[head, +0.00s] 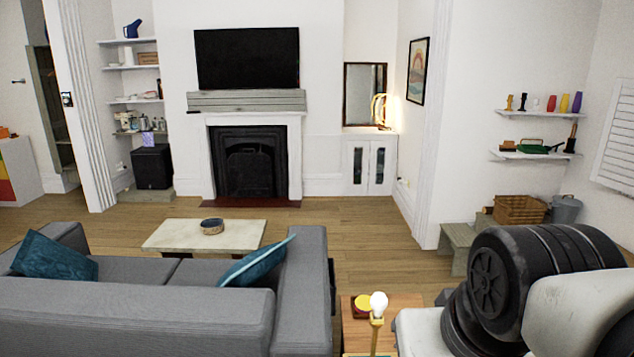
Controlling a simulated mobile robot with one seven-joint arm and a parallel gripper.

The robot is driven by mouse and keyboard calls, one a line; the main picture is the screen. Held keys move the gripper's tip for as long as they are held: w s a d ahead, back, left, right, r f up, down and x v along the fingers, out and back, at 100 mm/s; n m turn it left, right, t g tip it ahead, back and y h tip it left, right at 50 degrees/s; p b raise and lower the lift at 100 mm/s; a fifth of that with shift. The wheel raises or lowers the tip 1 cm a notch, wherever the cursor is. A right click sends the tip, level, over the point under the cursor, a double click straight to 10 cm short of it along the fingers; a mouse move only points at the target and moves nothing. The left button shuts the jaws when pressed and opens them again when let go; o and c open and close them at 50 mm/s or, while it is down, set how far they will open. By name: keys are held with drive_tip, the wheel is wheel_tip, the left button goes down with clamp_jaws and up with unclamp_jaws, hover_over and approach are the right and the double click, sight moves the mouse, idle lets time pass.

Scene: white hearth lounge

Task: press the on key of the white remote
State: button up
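I cannot make out the white remote anywhere in the head view. A black television (247,58) hangs on the wall above the fireplace, its screen dark. My gripper is not in view. Large black and pale parts at the lower right look like my own arm, and they hide part of the floor and the side table there.
A grey sofa (140,310) with teal cushions (54,259) fills the lower left. Beyond it stands a low coffee table (185,236) with a round bowl (212,226). A wooden side table (350,330) holds a lit bulb lamp (378,305). Wooden floor (370,225) is open beyond.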

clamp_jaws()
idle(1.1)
